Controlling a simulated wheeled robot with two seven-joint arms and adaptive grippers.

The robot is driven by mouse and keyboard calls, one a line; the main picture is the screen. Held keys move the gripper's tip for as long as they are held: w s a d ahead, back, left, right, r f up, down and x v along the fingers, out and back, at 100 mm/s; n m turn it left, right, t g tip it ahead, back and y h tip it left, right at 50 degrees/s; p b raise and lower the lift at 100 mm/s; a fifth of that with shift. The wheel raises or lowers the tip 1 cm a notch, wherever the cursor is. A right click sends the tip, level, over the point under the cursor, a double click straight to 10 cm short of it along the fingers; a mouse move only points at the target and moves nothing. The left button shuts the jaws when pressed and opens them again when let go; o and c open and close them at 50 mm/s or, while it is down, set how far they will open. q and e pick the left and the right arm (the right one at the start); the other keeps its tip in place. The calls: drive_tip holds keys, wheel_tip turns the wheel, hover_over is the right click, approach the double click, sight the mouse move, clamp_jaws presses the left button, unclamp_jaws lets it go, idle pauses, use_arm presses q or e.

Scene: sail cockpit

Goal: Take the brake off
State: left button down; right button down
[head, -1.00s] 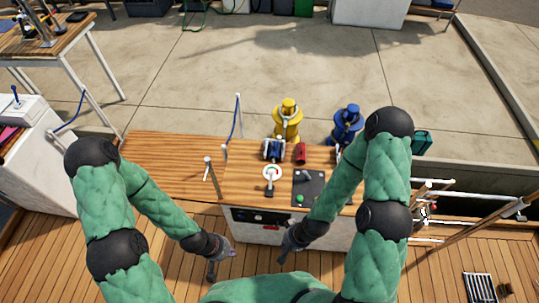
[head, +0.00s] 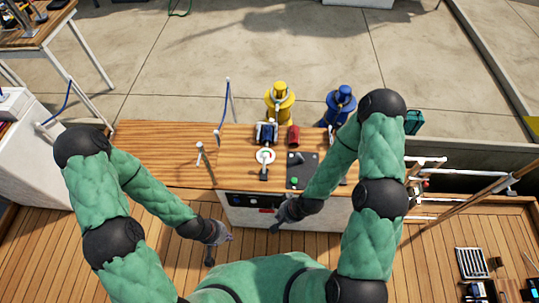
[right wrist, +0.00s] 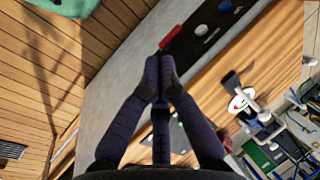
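On the wooden top of the cockpit console stands a lever (head: 264,173) with a dark grip, beside a round white dial (head: 265,155) marked red and green. No label shows that it is the brake. In the right wrist view the dial (right wrist: 241,101) and the lever's dark grip (right wrist: 231,80) show right of my fingers. My right gripper (head: 277,226) is in front of the console, apart from the lever; in the wrist view its fingers (right wrist: 159,62) meet at the tips with nothing visible between them. My left gripper (head: 212,255) hangs in front of the console's left part, too small to read.
A black plate (head: 301,168) with a green knob lies right of the lever. A blue winch-like device (head: 265,133) and a red cylinder (head: 293,136) stand behind it. The front panel (head: 240,200) carries a red switch (right wrist: 170,38). White rails (head: 430,170) stand at the right.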

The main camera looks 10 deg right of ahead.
drive_tip(key=w+d+f+m+t+b, duration=0.1)
drive_tip(key=w+d+f+m+t, duration=0.15)
drive_tip(key=w+m+t, duration=0.65)
drive_tip(key=m+t+b, duration=0.1)
drive_tip(key=m, duration=0.3)
approach(264, 164)
drive_tip(key=w+d, duration=0.5)
drive_tip(key=d, duration=0.1)
drive_tip(key=shift+w+d+r, duration=0.1)
drive_tip(key=shift+w, duration=0.15)
drive_tip(key=shift+w, duration=0.1)
drive_tip(key=b+x, duration=0.1)
drive_tip(key=x, duration=0.4)
drive_tip(key=b+x, duration=0.1)
drive_tip(key=x, duration=0.4)
drive_tip(key=shift+a+b, duration=0.25)
drive_tip(key=shift+b, duration=0.15)
drive_tip(key=shift+s+a+r, duration=0.4)
drive_tip(key=shift+s, duration=0.2)
drive_tip(key=shift+s+a+r, duration=0.35)
drive_tip(key=shift+s+r, duration=0.05)
drive_tip(key=shift+s, duration=0.2)
drive_tip(key=shift+s+a+r, duration=0.2)
drive_tip(key=shift+s+a, duration=0.1)
drive_tip(key=shift+s, duration=0.05)
